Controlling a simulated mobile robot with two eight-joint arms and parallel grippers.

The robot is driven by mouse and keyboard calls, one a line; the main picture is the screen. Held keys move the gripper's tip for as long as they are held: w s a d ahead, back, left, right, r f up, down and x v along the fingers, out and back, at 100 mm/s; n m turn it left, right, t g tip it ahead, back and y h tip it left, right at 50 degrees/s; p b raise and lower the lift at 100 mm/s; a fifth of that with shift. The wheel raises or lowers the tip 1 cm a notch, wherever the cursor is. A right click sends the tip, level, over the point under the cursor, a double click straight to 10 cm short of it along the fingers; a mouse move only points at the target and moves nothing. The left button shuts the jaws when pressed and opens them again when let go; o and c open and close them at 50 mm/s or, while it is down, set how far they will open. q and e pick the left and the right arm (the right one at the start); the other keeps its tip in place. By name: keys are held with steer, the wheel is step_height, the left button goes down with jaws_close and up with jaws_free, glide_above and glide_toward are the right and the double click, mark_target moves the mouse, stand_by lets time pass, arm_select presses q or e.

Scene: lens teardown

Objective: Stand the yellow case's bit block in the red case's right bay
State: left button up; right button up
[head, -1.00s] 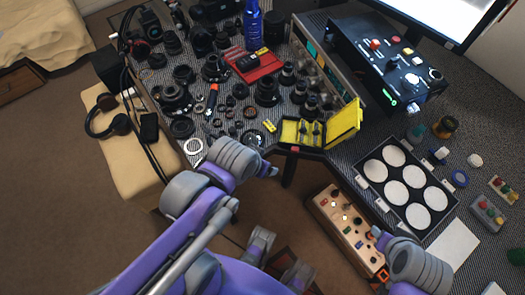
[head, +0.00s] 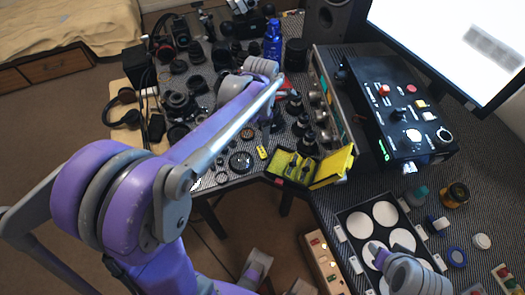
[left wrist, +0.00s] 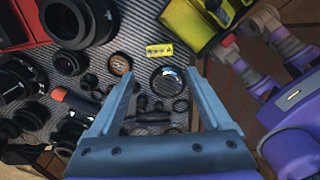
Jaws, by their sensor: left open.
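The open yellow case (head: 283,162) lies near the table's front edge, its lid raised to the right and dark pieces inside. It shows at the top of the left wrist view (left wrist: 192,22). A small yellow block with dark marks (head: 262,152) lies left of it and also shows in the left wrist view (left wrist: 159,50); I cannot tell if it is the bit block. The red case (head: 293,91) is mostly hidden behind my left arm; a red corner shows in the left wrist view (left wrist: 20,22). My left gripper (left wrist: 160,82) is open and empty above the table. My right gripper (head: 376,250) is over the disc tray, its jaws unclear.
Lenses, rings and small parts crowd the table around my left gripper. A blue bottle (head: 272,42) stands behind. A black control box (head: 395,110) and the tray of white discs (head: 352,221) are on the right. Floor shows beyond the table's front edge.

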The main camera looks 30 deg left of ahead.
arm_select(q)
glide_above(261, 152)
steer(key=f, duration=0.5)
steer(key=shift+a, duration=0.2)
steer(key=shift+d+f+b, duration=0.1)
steer(key=shift+f+b, duration=0.35)
steer(key=shift+f, duration=2.45)
steer(key=c, duration=1.3)
step_height(261, 152, up, 10)
steer(key=p, duration=0.1)
steer(key=w+d+f+m+p, duration=0.1)
steer(key=m, duration=0.4)
steer(key=w+d+f+m+p, duration=0.1)
steer(key=m, duration=0.5)
steer(key=w+d+f+m+p, duration=0.1)
steer(key=w+d+m, duration=0.1)
steer(key=m, duration=0.4)
steer(key=shift+w+d, duration=0.1)
steer(key=m, duration=0.2)
steer(key=d+f+m, duration=0.1)
steer(key=m, duration=0.1)
steer(key=shift+w, duration=0.4)
steer(key=m, duration=0.2)
steer(key=d+m+p, duration=0.1)
steer(key=shift+w+f+m, duration=0.3)
steer(key=m, duration=0.1)
steer(key=d+m, duration=0.1)
steer(key=m, duration=0.1)
steer(key=shift+w+f, duration=0.2)
steer(key=shift+f, duration=0.15)
